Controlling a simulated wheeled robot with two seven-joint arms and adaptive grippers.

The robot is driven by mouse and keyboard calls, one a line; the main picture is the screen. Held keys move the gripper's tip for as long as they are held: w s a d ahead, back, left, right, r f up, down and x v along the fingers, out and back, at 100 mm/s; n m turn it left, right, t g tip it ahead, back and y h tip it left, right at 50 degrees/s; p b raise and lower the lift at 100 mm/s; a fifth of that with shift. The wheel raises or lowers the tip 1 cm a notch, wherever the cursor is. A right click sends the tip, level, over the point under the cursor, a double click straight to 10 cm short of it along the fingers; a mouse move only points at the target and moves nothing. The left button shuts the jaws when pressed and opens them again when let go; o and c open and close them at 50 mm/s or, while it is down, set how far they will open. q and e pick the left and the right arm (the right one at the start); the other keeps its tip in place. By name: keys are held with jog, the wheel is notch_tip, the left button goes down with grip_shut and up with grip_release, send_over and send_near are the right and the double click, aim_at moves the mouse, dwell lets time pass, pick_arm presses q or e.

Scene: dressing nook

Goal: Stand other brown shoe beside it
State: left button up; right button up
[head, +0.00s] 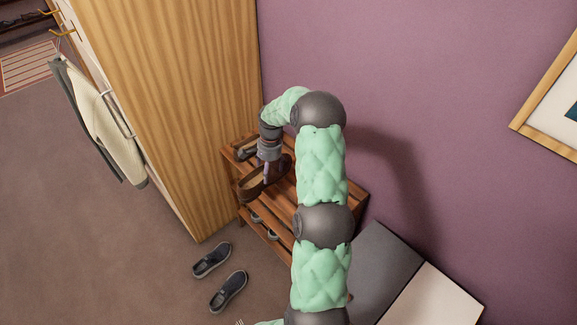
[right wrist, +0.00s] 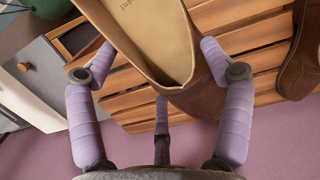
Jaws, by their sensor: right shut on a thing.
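My right gripper (head: 264,172) is shut on a brown shoe (head: 250,188) at the top of the wooden shoe rack (head: 281,203). In the right wrist view, its fingers (right wrist: 158,54) sit on either side of this shoe (right wrist: 140,38), which has a tan insole. The other brown shoe (head: 246,151) is on the top shelf, farther back near the wardrobe. It also shows in the right wrist view (right wrist: 298,62), at the right edge, apart from the held shoe. Whether the held shoe touches the slats (right wrist: 240,40) is unclear. My left gripper is out of view.
Dark slip-on shoes (head: 228,291) stand on the floor before the rack. Shoes (head: 257,221) sit on its lower shelf. A tall wooden wardrobe (head: 175,100) stands to the left, a purple wall (head: 420,80) behind. A grey and cream block (head: 378,262) is at the lower right.

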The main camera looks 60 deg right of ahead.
jog(key=shift+m, duration=0.8)
jog(key=s+d+r, duration=0.3)
jog(key=shift+d+p, duration=0.25)
jog(key=shift+p, duration=0.1)
jog(key=shift+w+d, duration=0.1)
jog(key=shift+d, duration=0.15)
jog(key=w+d+f, duration=0.1)
jog(key=d, duration=0.1)
jog(key=w+d+f+b, duration=0.1)
jog(key=w+d, duration=0.1)
jog(key=w+d+f, duration=0.1)
jog(key=d+f, duration=0.1)
jog(key=d, duration=0.1)
jog(key=shift+w+b, duration=0.3)
jog(key=shift+w, duration=0.1)
jog(key=w+d+f, duration=0.1)
jog(key=f, duration=0.1)
jog(key=w+d+f+b, duration=0.1)
jog(key=d+f, duration=0.2)
jog(key=f, duration=0.1)
jog(key=shift+w+d+b, duration=0.15)
jog(key=shift+w+b, duration=0.15)
jog(key=shift+w, duration=0.1)
notch_tip(320, 180, down, 3)
jog(key=shift+r+b, duration=0.1)
jog(key=shift+b, duration=0.4)
